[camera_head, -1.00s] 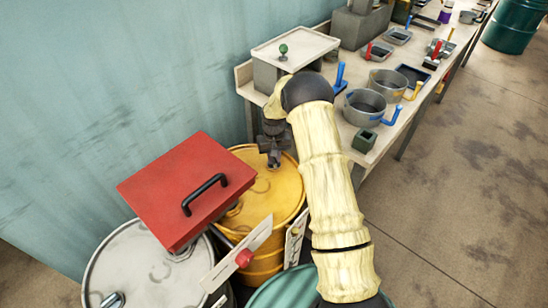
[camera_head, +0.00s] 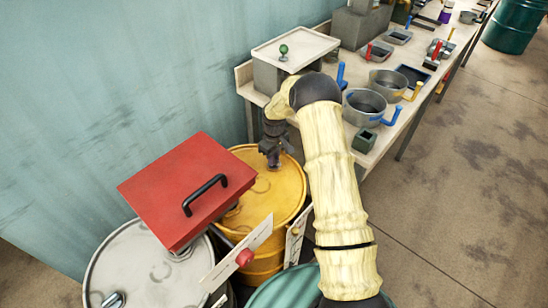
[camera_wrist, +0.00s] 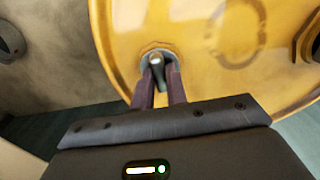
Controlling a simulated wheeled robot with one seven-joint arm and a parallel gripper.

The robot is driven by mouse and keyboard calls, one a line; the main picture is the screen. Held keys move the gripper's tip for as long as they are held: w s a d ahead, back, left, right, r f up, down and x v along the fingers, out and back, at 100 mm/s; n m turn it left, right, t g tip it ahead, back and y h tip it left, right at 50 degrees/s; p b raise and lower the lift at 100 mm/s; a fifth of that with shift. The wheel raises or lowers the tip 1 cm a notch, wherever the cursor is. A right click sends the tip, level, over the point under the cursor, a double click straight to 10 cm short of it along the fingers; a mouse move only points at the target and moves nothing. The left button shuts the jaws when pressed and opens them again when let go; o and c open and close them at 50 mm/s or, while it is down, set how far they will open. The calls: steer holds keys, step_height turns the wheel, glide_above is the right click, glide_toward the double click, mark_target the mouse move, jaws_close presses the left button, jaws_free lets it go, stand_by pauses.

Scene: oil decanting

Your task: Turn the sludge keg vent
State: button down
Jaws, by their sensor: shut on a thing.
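A yellow keg (camera_head: 284,192) stands among the drums beside the bench, and its top fills much of the wrist view (camera_wrist: 205,65). A small vent with a grey collar and a short metal lever (camera_wrist: 156,64) sits near the rim of the keg top. My gripper (camera_head: 272,160) reaches down to the far part of the keg top. In the wrist view its two fingers (camera_wrist: 158,82) are shut on the vent lever, one on each side. In the head view the gripper hides the vent.
A red box lid with a black handle (camera_head: 185,185) overhangs the yellow keg's left side. A white drum (camera_head: 135,262) and a green drum (camera_head: 290,290) stand close by. The bench (camera_head: 375,155) carries pots and trays. Open floor (camera_head: 460,220) lies to the right.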

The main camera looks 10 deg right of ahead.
steer(key=shift+d, duration=0.1)
steer(key=c, duration=1.4)
jaws_free()
steer(key=shift+r, duration=0.1)
step_height(320, 180, up, 17)
steer(key=shift+r+b, duration=0.15)
steer(key=shift+b, duration=0.2)
